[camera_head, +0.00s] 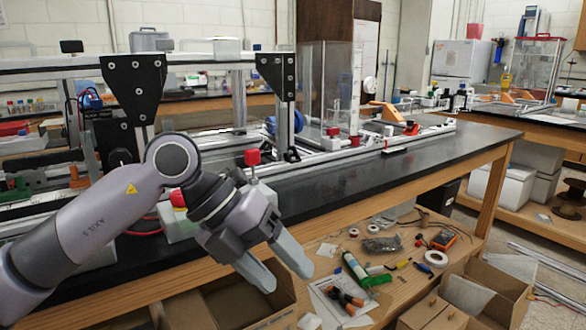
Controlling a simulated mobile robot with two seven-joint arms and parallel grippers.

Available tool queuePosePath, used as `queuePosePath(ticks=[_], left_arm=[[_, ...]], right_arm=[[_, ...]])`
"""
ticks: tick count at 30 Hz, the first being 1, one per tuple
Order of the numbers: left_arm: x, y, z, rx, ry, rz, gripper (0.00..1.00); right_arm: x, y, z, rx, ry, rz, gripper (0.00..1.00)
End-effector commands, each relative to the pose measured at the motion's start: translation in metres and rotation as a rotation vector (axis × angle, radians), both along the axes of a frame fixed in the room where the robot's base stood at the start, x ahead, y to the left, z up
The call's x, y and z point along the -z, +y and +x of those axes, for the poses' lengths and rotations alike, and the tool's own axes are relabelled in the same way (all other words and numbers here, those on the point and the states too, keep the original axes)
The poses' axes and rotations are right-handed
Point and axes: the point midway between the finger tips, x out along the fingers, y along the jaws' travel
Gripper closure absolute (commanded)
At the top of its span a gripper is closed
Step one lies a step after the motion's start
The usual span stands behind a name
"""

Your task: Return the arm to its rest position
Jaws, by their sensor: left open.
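My left arm comes in from the lower left, and its left gripper (280,268) hangs in front of the black bench's front edge. Its two grey fingers point down and to the right. They are apart, with nothing between them. The gripper is above the wooden lower shelf and an open cardboard box (218,296). The aluminium extrusion frame (200,62) stands on the bench behind the arm, with black triangular corner plates (134,85). The arm hides part of the bench and frame base. My right gripper is not in view.
The black bench top (440,150) is mostly clear toward the right. A red-knobbed block (252,158) stands close behind the gripper. The wooden shelf holds a green tube (356,268), tape rolls and loose tools. More cardboard boxes (480,295) stand at lower right.

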Motion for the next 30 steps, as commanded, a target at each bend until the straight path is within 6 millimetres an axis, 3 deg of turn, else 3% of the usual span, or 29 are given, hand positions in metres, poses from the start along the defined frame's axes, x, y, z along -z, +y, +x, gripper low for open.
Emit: queuePosePath(ticks=[2,6,10,14,19,23,26,30], left_arm=[[0.01,-0.022,-0.018,0.051,0.082,-0.158,0.4],[0.009,-0.05,-0.043,0.089,0.206,-0.446,0.4],[0.001,-0.063,-0.055,0.06,0.322,-0.712,0.4],[-0.007,-0.063,-0.054,-0.029,0.434,-0.964,0.4],[-0.006,-0.045,-0.038,-0.231,0.573,-1.258,0.4],[0.011,-0.02,-0.02,-0.448,0.671,-1.44,0.4],[0.034,0.003,-0.006,-0.644,0.745,-1.548,0.4],[0.083,0.04,0.006,-0.956,0.839,-1.644,0.4]], right_arm=[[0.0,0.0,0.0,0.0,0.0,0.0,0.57],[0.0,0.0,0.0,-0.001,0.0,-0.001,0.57],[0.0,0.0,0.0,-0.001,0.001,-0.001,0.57],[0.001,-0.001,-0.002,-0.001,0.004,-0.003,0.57],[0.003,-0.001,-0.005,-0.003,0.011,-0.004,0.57],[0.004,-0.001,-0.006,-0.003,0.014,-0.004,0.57],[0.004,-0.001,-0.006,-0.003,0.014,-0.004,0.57],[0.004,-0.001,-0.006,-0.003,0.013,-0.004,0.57]])
